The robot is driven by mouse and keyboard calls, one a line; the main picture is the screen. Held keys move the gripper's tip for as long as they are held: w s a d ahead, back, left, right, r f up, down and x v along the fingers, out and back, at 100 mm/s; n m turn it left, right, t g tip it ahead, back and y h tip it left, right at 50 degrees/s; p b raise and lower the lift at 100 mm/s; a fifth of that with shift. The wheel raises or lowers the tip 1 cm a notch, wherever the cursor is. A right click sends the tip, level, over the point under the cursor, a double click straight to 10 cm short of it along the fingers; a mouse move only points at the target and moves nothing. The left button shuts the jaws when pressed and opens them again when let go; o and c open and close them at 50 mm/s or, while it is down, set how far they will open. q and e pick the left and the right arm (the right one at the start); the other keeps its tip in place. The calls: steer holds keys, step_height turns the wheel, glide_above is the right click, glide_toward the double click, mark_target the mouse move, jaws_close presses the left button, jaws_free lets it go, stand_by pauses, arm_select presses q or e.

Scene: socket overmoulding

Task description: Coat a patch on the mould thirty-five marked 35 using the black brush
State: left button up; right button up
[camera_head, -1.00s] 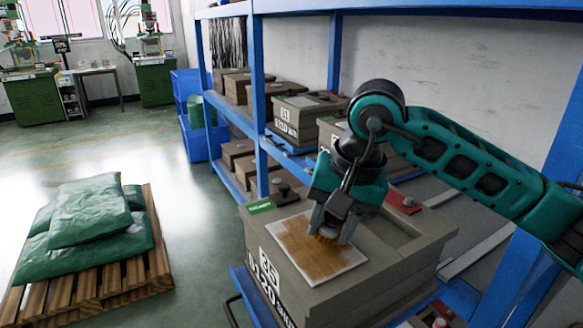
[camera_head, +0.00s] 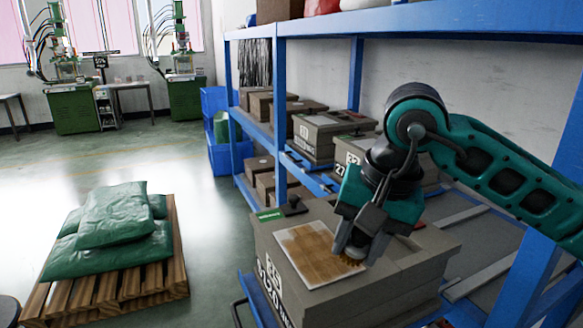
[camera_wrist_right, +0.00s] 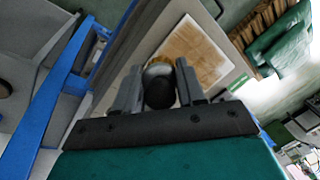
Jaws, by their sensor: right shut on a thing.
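The mould marked 35 (camera_head: 272,243) is a large grey-brown block on the blue shelf at lower middle in the head view; its marking is blurred now. On its top is a pale patch with a brown, streaky coating (camera_head: 313,249), which also shows in the right wrist view (camera_wrist_right: 195,50). My right gripper (camera_head: 353,250) is over the right edge of the patch, shut on the brush. The brush's tan bristles (camera_head: 349,262) point down at the patch; contact is hard to tell. Its dark rounded handle end (camera_wrist_right: 160,92) sits between the fingers. My left gripper is not in view.
Other grey moulds (camera_head: 318,135) stand further along the blue rack (camera_head: 281,80). A dark knob (camera_head: 293,205) and green label (camera_head: 269,215) are at the mould's far edge. A wooden pallet (camera_head: 115,287) with green sacks (camera_head: 113,217) stands on open floor at left.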

steer(key=v, duration=0.1)
steer(key=p+v, duration=0.1)
steer(key=v, duration=0.1)
steer(key=shift+w+a+r+p, duration=0.25)
steer(key=shift+r+p, duration=0.1)
steer(key=shift+p+v, duration=0.4)
steer(key=shift+v, duration=0.35)
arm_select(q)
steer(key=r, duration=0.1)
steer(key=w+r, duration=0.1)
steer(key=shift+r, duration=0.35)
arm_select(e)
steer(key=shift+w+r, duration=0.1)
steer(key=shift+w, duration=0.05)
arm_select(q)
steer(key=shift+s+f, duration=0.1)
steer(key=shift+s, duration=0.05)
